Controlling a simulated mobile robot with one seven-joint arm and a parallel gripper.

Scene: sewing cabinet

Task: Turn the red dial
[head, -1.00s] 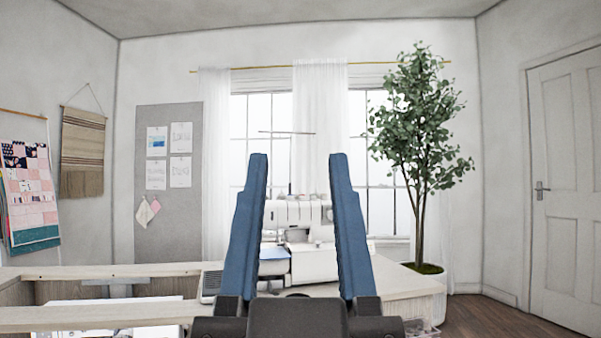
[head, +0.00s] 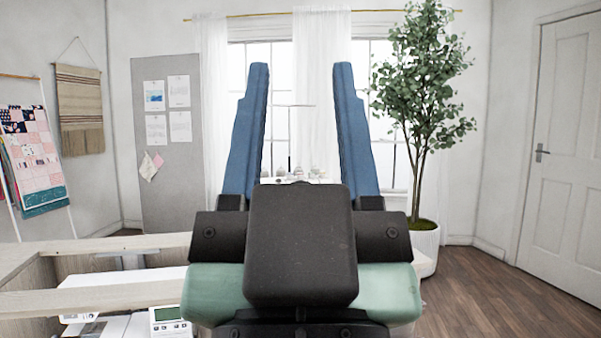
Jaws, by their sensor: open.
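My gripper (head: 302,68) fills the middle of the head view, its two blue fingers wide apart and pointing up and away. Nothing shows held between them. No red dial can be made out. A white machine with a small greenish screen (head: 168,316) shows low at the left, inside the cabinet opening; whether it carries the dial I cannot tell. My gripper is above and to the right of it. My gripper's body hides most of what stands on the table behind it.
The wooden cabinet edge (head: 100,301) runs across the lower left. Small items (head: 310,173) stand by the window, between my fingers. A potted tree (head: 425,238) stands at the right. The wooden floor (head: 500,300) is clear at the lower right, before a white door (head: 566,150).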

